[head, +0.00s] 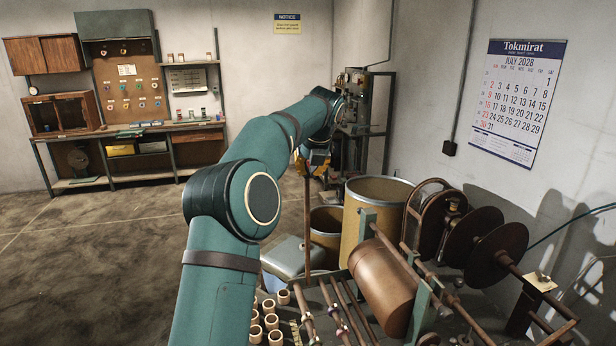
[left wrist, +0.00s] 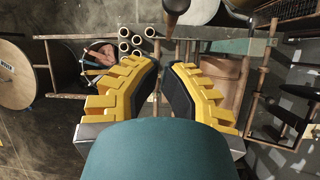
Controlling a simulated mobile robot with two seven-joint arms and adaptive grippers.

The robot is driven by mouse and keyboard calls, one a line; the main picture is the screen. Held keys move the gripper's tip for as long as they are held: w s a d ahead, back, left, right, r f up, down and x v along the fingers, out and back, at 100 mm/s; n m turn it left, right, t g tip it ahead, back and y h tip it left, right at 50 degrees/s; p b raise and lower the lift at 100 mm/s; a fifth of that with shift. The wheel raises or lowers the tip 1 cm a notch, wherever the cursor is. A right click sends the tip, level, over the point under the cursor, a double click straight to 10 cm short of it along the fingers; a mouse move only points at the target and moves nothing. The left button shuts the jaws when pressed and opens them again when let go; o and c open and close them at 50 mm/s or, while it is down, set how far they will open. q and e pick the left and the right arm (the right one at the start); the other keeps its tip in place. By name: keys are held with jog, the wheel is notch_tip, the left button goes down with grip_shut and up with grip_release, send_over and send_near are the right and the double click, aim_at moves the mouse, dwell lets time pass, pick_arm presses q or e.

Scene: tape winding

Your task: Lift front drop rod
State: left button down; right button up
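A brown upright rod (head: 307,225) stands below my left gripper (head: 314,162) in the head view. Several slanting brown rods (head: 345,305) lie at the front of the rack; I cannot tell which one is the front drop rod. In the left wrist view my left gripper (left wrist: 165,68) has its yellow, black-padded fingers apart, with no held object visible between them. A brown rounded rod end (left wrist: 176,8) shows at the top, beyond the fingertips. The arm hides part of the rack in the head view. My right gripper is not in view.
A copper-brown roll (head: 384,285) and dark discs (head: 497,255) are at the right. A large drum (head: 372,215) stands behind the rack. Several small cardboard tubes (head: 271,321) sit in front. A workbench (head: 130,133) is far left; the floor (head: 90,260) there is clear.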

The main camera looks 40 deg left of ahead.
pick_arm(q)
jog(key=v, duration=0.9)
dwell(0.3)
